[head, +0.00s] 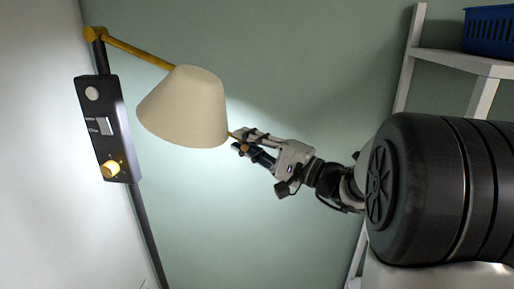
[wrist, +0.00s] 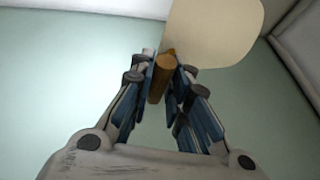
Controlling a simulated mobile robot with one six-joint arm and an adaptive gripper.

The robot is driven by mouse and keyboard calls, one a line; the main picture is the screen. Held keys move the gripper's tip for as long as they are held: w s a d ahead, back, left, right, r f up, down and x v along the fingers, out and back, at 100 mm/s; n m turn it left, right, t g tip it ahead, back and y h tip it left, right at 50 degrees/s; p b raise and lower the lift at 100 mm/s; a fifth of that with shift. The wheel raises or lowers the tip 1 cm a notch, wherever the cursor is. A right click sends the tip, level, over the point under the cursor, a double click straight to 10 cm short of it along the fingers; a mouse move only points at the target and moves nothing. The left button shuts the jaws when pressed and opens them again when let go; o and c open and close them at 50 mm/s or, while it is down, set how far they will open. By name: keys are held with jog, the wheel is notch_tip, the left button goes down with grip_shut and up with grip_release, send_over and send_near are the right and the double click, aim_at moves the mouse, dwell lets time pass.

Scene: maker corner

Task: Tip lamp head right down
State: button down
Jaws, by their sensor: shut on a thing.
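The lamp head (head: 184,106) is a cream shade on a brass arm (head: 140,52), tilted with its open side facing down in the head view. A small brass handle (head: 244,148) sticks out from the shade's lower right rim. My gripper (head: 242,143) is shut on this handle, to the right of the shade. In the wrist view the brass handle (wrist: 161,78) stands between the fingers of my gripper (wrist: 164,75), with the cream shade (wrist: 215,32) behind it. The far end of the handle is partly hidden by the fingers.
A white shelf (head: 463,64) with a blue basket (head: 490,30) is at upper right. The green wall behind is clear.

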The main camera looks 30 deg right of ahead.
jog(key=a+f+b, duration=0.1)
jog(key=f, duration=0.1)
jog(key=w+a+f+b, duration=0.1)
jog(key=f+b, duration=0.1)
jog(key=shift+w+a, duration=0.2)
jog(key=shift+f, duration=0.1)
jog(key=c, duration=1.9)
grip_release()
jog(key=o, duration=0.3)
jog(key=shift+w+a, duration=0.1)
jog(key=shift+a, duration=0.05)
jog(key=shift+o, duration=0.2)
jog(key=v, duration=1.2)
